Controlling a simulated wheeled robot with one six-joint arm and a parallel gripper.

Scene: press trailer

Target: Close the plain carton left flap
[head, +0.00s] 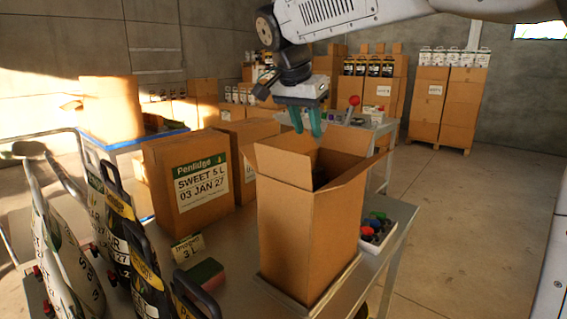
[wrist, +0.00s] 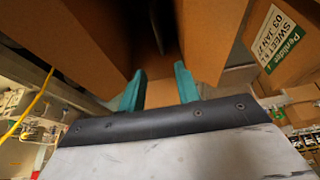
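The plain carton (head: 305,235) stands upright on the metal table, its top open. Its left flap (head: 270,159) stands up and leans outward; the right flap (head: 361,168) slants out to the right. A back flap (head: 343,139) also stands raised. My gripper (head: 308,122) hangs above the far side of the carton with its teal fingers pointing down. In the wrist view my gripper (wrist: 161,88) shows its two fingers apart with nothing held between them. Brown cardboard panels (wrist: 218,40) fill the upper part of that view. The carton's inside is mostly hidden.
A labelled carton (head: 187,182) stands left of the plain carton. Dark and white jugs (head: 128,240) crowd the table's left front. A small tray of coloured caps (head: 377,230) sits right of the carton. Open floor (head: 460,220) lies to the right.

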